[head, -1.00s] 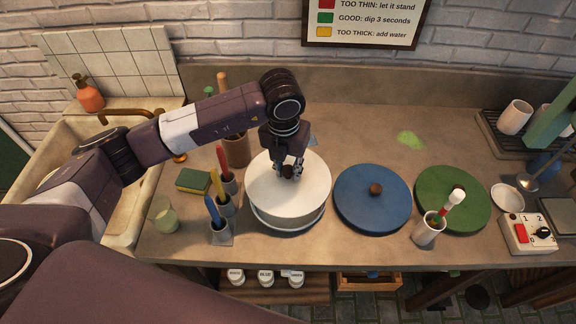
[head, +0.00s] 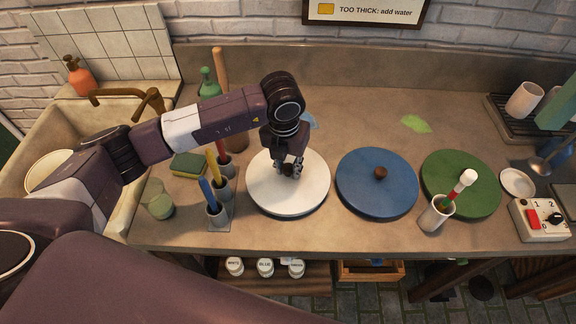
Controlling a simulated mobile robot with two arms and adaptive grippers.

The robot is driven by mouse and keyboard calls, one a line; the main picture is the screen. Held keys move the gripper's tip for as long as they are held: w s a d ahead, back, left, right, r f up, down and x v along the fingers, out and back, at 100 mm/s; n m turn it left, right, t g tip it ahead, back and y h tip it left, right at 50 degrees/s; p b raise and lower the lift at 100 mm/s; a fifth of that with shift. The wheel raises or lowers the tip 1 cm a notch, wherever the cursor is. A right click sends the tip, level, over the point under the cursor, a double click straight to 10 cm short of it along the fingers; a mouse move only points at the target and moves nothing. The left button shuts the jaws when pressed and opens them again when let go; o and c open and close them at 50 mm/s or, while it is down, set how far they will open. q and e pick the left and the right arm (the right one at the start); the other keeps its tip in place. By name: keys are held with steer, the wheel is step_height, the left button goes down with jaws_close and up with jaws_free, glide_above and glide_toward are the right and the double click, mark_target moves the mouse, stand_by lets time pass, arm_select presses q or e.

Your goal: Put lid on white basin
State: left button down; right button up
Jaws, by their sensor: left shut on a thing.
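The white lid (head: 288,203) is a round disc with a dark brown knob. My left gripper (head: 288,171) points down at its middle and is shut on the knob. The lid looks level and low at the counter, and it covers the spot of the white basin. The basin is hidden under it, so I cannot see whether the lid is fully seated. My right gripper is not in view.
A blue lid (head: 377,195) and a green lid (head: 470,180) lie to the right. A cup (head: 436,213) with a brush stands between them in front. Brush holders (head: 217,215), a glass (head: 158,200) and a sponge (head: 188,165) stand to the left. The back counter is mostly clear.

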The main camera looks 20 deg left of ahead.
arm_select(q)
steer(key=shift+f+b, duration=0.1)
steer(key=shift+b, duration=0.25)
stand_by(0.4)
steer(key=c, duration=1)
jaws_free()
steer(key=shift+r+p, duration=1.9)
steer(key=shift+r, duration=1.6)
